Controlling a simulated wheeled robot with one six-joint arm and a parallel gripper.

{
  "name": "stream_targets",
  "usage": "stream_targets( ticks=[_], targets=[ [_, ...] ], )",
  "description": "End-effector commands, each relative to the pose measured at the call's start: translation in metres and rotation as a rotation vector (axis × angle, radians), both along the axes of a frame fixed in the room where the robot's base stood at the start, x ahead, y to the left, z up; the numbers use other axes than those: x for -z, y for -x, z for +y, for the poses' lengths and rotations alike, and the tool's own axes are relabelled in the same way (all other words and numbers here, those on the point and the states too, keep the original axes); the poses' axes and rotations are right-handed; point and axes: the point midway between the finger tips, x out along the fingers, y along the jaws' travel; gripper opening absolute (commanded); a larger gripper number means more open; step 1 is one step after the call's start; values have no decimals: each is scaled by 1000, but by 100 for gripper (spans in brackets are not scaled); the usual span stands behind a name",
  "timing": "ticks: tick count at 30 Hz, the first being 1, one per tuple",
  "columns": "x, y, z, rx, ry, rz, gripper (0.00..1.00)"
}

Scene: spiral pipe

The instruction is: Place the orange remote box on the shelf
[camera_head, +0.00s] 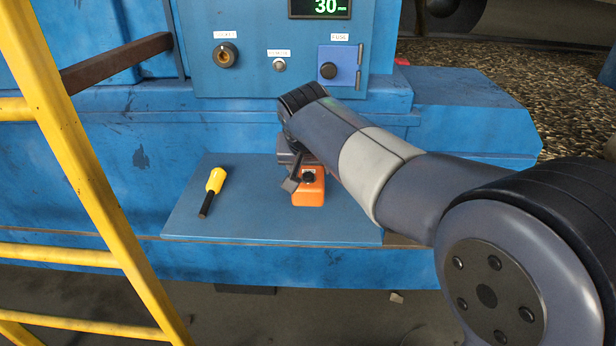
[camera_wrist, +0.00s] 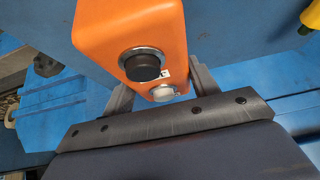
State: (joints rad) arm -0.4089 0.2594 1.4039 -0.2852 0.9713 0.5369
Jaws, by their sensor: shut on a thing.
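The orange remote box (camera_head: 308,190) is at the shelf (camera_head: 240,222), right of its middle in the head view. I cannot tell whether it touches the shelf or is held just above it. In the wrist view the orange box (camera_wrist: 128,32) shows a black round knob and a pale button on its near face. My gripper (camera_head: 294,178) is shut on the box, with one finger on each side of it in the wrist view (camera_wrist: 162,88). My arm hides part of the gripper in the head view.
A yellow-handled screwdriver (camera_head: 213,184) lies on the left of the shelf. Behind the shelf is a blue machine with a control panel (camera_head: 270,75). A yellow ladder (camera_head: 75,150) stands at the left. The shelf between screwdriver and box is clear.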

Motion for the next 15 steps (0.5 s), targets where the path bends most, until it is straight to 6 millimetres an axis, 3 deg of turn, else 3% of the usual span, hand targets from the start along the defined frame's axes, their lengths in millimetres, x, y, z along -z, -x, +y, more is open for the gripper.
stream_targets(
  ticks=[4, 15],
  targets=[
    [23, 0, 0, -1, 1, 1, 23],
    [27, 0, 0, -1, -1, -1, 23]
  ],
)
